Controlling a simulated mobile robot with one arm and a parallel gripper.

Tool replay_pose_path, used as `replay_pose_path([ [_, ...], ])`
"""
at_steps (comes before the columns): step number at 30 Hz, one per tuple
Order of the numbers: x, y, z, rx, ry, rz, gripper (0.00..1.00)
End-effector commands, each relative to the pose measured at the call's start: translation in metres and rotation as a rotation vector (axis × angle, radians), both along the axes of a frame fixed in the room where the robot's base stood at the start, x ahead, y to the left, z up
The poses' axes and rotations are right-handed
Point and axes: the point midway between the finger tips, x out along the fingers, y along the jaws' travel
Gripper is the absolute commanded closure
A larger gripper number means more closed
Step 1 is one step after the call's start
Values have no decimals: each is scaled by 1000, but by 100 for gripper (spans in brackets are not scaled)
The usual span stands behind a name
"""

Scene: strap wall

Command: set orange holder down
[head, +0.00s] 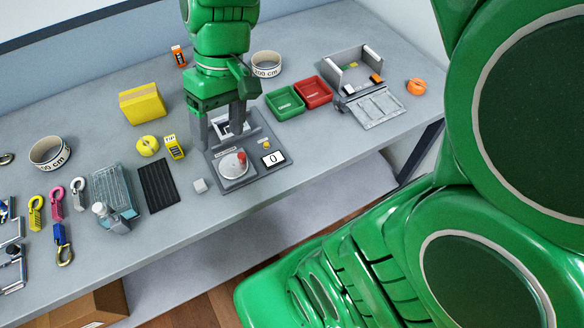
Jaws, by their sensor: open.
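A small upright orange block with a dark and white face, which looks like the orange holder (179,56), stands at the back of the bench, behind and left of my arm. It is apart from my gripper. My gripper (221,129) points down over the back of a grey device (234,184) with a round plate, a red knob and a display reading 0. Its two grey fingers are spread around a pale frame on that device. I see nothing held between them, but the fingertips are small and partly merge with the frame.
A yellow box (142,104), a yellow roll (147,146) and a yellow holder (173,147) stand to the left. Green (285,103) and red (313,92) trays lie to the right. An orange roll (416,86) is far right. Clear bench lies around the orange block.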

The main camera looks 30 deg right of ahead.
Motion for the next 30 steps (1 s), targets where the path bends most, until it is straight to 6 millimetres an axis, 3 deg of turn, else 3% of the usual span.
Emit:
replay_pose_path([
  [9,-79,-45,-19,-209,17,-177,32],
  [15,-111,-68,-28,-297,17,-268,32],
  [21,-121,-75,-30,-325,15,-298,32],
  [30,-121,-74,-31,-324,16,-297,32],
])
